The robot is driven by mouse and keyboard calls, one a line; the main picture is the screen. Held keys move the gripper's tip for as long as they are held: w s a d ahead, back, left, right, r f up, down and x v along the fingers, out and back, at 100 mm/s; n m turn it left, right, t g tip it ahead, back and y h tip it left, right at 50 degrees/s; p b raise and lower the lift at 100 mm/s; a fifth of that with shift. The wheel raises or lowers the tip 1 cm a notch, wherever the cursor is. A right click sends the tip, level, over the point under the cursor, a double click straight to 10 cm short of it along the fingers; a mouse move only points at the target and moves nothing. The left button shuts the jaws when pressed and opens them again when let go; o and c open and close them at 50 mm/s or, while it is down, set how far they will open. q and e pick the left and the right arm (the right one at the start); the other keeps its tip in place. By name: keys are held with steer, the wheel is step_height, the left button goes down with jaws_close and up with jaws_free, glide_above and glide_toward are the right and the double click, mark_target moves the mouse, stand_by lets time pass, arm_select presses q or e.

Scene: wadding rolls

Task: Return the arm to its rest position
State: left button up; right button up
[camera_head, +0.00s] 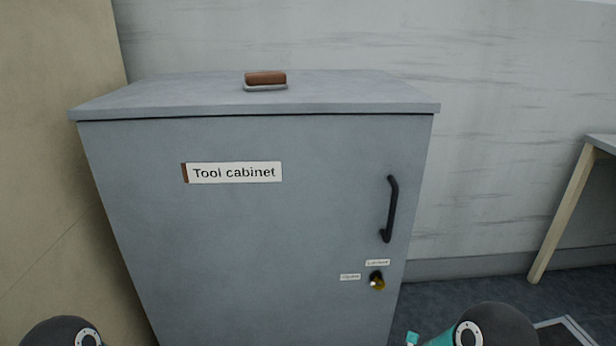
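Parts of my two arms show at the bottom edge of the head view, a dark rounded joint at the left and a dark and teal one at the right. Neither gripper's fingers show, so what they hold is hidden. A grey tool cabinet (250,240) stands straight ahead with its door closed. Its door has a dark vertical handle (390,209) and a brass-coloured lock or key (377,281) below it, with small labels beside it.
A brown-topped block (265,79) on a grey base lies on top of the cabinet. A table with a wooden leg (562,212) stands at the right. A beige wall (50,170) is at the left, and a grey wall (510,110) is behind. Dark floor shows at the lower right.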

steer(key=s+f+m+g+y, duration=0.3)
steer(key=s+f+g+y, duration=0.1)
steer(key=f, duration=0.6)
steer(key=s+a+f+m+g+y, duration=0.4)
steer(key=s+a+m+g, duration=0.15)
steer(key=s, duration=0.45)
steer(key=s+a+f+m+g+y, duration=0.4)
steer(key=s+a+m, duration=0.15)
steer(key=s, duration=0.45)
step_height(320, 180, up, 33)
steer(key=p, duration=3.3)
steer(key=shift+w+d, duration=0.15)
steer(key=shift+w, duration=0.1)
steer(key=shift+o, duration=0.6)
